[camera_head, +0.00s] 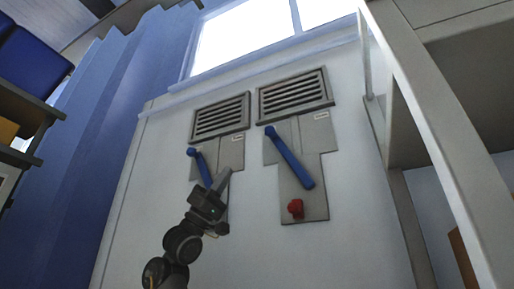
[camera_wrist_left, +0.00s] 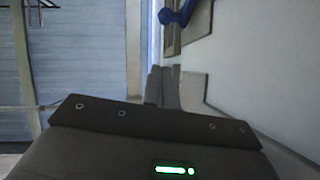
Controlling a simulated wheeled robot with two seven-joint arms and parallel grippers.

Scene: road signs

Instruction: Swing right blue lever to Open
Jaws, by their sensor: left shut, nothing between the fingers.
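The right blue lever (camera_head: 290,158) is on a grey wall plate (camera_head: 318,196) in the head view. It slants from a round knob at upper left down to the lower right. A second, left blue lever (camera_head: 200,168) is on a similar plate to its left, slanting the same way. My left gripper (camera_head: 223,178) is shut and empty, in front of the left plate, to the left of the right lever and apart from it. In the left wrist view the shut fingers (camera_wrist_left: 163,86) point toward the wall, with a blue lever part (camera_wrist_left: 180,14) beyond them. My right gripper is not in view.
Two slatted vents (camera_head: 220,117) sit above the plates. A red knob (camera_head: 296,208) is below the right lever. A white frame and shelf (camera_head: 420,110) stand at the right; a blue curtain-like wall (camera_head: 100,120) and shelving (camera_head: 25,105) are at the left.

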